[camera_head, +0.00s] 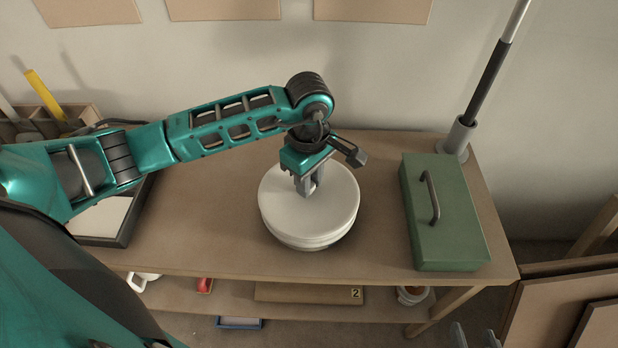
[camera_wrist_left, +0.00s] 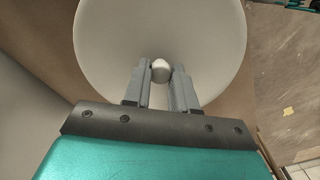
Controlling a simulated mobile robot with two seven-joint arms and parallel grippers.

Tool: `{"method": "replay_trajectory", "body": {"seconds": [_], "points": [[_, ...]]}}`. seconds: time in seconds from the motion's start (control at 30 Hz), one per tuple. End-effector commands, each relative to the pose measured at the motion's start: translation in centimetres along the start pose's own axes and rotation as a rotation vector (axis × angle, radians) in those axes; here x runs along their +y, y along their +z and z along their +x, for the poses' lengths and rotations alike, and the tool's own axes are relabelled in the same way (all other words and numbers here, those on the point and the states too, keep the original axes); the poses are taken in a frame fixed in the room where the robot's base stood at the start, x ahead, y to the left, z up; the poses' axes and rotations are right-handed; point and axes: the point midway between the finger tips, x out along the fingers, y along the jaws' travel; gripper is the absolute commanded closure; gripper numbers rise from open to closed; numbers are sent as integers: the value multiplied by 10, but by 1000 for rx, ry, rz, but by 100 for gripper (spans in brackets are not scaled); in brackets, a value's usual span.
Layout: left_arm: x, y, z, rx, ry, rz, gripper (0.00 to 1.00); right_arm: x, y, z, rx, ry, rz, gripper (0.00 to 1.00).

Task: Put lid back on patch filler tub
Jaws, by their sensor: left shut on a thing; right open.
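The round white lid (camera_head: 315,215) is level over the white patch filler tub (camera_head: 303,245), which stands at the middle of the table. Only a narrow part of the tub's side shows under the lid's rim; I cannot tell whether the lid is fully seated. My left gripper (camera_head: 308,190) points down and is shut on the lid's knob. In the left wrist view the pale knob (camera_wrist_left: 160,70) sits between the two fingers, at the middle of the lid (camera_wrist_left: 200,45). My right gripper (camera_head: 475,337) is open and empty at the bottom edge, in front of the table.
A green toolbox (camera_head: 455,220) lies on the table (camera_head: 375,180) at the right, with a grey pole (camera_head: 490,75) behind it. A dark-edged tray (camera_head: 105,220) is at the left, partly behind my left arm. A lower shelf (camera_head: 220,295) holds several items. Boards (camera_head: 565,310) lean at the right.

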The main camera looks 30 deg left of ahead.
Motion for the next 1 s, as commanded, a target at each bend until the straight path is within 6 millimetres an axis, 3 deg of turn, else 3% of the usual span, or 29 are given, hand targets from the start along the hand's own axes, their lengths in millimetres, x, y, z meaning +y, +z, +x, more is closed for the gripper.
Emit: {"method": "replay_trajectory", "body": {"seconds": [0.4,0.43,0.7,0.87,1.0], "points": [[0,0,0,-1,0,1,100,0,1,1,0,0,0,49],[0,0,0,-1,0,1,71,0,0,1,0,0,0,49],[0,0,0,-1,0,1,45,0,0,1,0,0,0,49],[0,0,0,-1,0,1,44,0,0,1,1,0,0,49],[0,0,0,-1,0,1,33,0,0,1,1,0,0,49]]}}
